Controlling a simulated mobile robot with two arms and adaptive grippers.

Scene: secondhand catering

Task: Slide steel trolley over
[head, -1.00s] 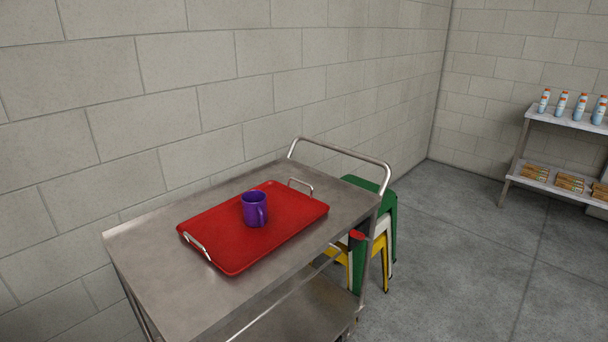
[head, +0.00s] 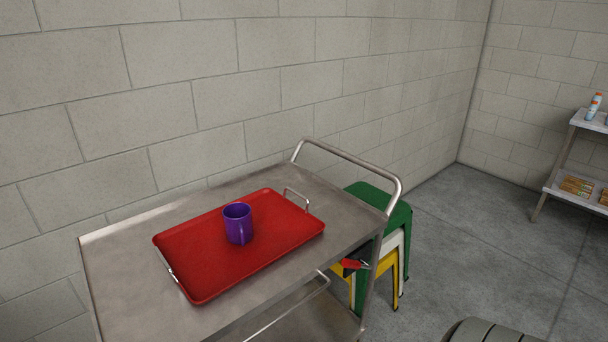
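The steel trolley (head: 120,278) stands along the block wall in the head view, with a flat top, a lower shelf (head: 312,318) and a raised tubular push handle (head: 352,159) at its far right end. A red tray (head: 203,278) with metal handles lies on its top, and a purple mug (head: 238,224) stands upright on the tray. A small red-and-black part (head: 351,264) shows beside the trolley's right side, below the top; I cannot tell what it is. Neither gripper is in view. The trolley's near end and wheels are outside the picture.
Stacked stools, green (head: 393,212), white and yellow, stand just behind the trolley's handle end, close to the wall. A metal shelf (head: 560,191) with bottles and packets stands at the far right.

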